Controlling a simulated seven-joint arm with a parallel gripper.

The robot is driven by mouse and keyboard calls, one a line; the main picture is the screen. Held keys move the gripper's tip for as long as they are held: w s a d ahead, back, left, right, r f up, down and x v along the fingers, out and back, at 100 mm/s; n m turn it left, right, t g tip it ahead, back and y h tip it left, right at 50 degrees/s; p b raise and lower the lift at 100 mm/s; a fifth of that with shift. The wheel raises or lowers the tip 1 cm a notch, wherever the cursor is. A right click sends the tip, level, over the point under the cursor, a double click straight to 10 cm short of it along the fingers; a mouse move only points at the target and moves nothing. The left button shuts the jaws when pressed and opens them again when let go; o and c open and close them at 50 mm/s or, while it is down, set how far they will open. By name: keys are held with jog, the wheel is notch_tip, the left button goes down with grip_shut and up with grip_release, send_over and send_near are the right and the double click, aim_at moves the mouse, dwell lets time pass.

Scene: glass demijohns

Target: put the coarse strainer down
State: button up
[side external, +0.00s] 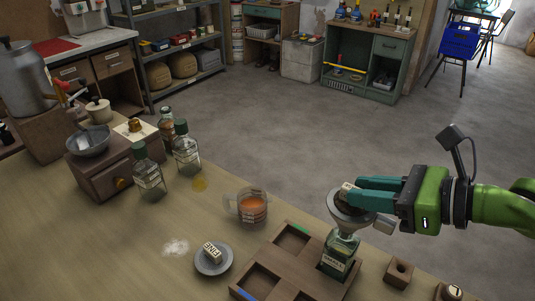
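My gripper (356,194) reaches in from the right with its teal fingers over a grey funnel (338,213). The fingertips appear closed on a small pale block (346,188), seemingly the handle of the coarse strainer; its lettering is too small to read. The strainer's lower part is hidden in or behind the funnel rim, so I cannot tell whether it touches the funnel. The funnel stands in the neck of a labelled glass bottle (338,262) in the wooden tray (270,257). Another strainer block, marked FINE (212,250), sits on a grey saucer (203,267) to the left.
A glass jug (250,208) of orange liquid stands behind the tray. Several glass bottles (149,178) stand farther left, by a wooden drawer box (104,173) with a grey bowl (88,140). A holed wooden block (398,273) is right of the tray. Bench left of the saucer is mostly clear.

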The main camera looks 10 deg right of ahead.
grip_shut()
jog(key=shift+r, duration=0.15)
notch_tip(320, 180, up, 8)
jog(key=shift+s+a+r, duration=0.1)
jog(key=w+d+m+t+h, duration=0.1)
jog(key=w+d+m+h, duration=0.2)
jog(key=d, duration=0.6)
jog(key=w+d+m+t+h, duration=0.1)
jog(key=w+d+m+h, duration=0.2)
jog(key=d, duration=0.7)
jog(key=w+d+m+t+h, duration=0.1)
jog(key=w+d+m+h, duration=0.2)
jog(key=d+m+h, duration=0.3)
jog(key=d+h, duration=0.1)
jog(key=d, duration=0.2)
jog(key=shift+d+r+h, duration=0.15)
jog(key=shift+d+h, duration=0.15)
jog(key=shift+d, duration=0.1)
